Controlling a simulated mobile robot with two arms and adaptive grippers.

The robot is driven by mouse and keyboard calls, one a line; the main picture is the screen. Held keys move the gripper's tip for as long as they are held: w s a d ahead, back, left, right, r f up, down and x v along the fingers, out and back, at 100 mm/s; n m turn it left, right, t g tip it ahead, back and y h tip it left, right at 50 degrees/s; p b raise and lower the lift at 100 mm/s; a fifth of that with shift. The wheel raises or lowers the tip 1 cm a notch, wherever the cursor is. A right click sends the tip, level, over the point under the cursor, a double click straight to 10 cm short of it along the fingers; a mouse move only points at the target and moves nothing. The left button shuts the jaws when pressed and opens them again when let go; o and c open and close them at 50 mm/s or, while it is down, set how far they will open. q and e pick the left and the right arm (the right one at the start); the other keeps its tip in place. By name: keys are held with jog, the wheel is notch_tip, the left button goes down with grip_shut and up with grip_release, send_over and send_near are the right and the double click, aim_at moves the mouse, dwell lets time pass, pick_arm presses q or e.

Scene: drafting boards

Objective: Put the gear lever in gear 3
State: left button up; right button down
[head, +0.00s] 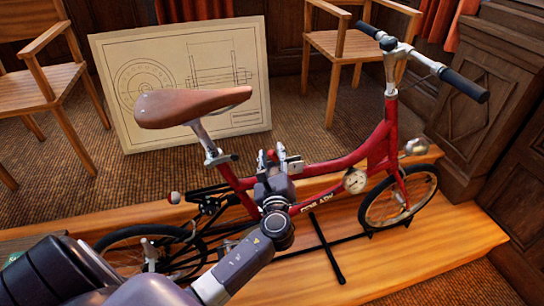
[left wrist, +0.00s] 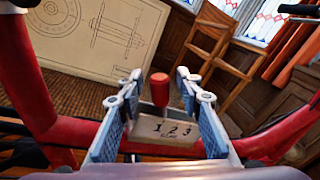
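The gear lever (left wrist: 160,86) has a red knob on a thin stem and stands above a pale plate (left wrist: 164,132) marked 1, 2, 3 on the red bicycle's frame. In the left wrist view, its knob is above the left part of the plate, nearest the 1; the angle makes the exact gear hard to tell. My left gripper (head: 272,158) is open, with one finger on each side of the knob and visible gaps on both sides. In the head view the gripper mostly hides the lever and plate. My right gripper is not in view.
The red bicycle (head: 337,166) stands on a wooden platform (head: 440,235), its brown saddle (head: 190,104) left of my gripper. A framed drawing (head: 185,80) leans behind it. Wooden chairs (head: 345,50) stand at the back. The bicycle's frame tubes lie close around my gripper.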

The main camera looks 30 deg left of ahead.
pick_arm(q)
jog(key=shift+c, duration=0.2)
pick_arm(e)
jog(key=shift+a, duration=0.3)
pick_arm(q)
grip_shut()
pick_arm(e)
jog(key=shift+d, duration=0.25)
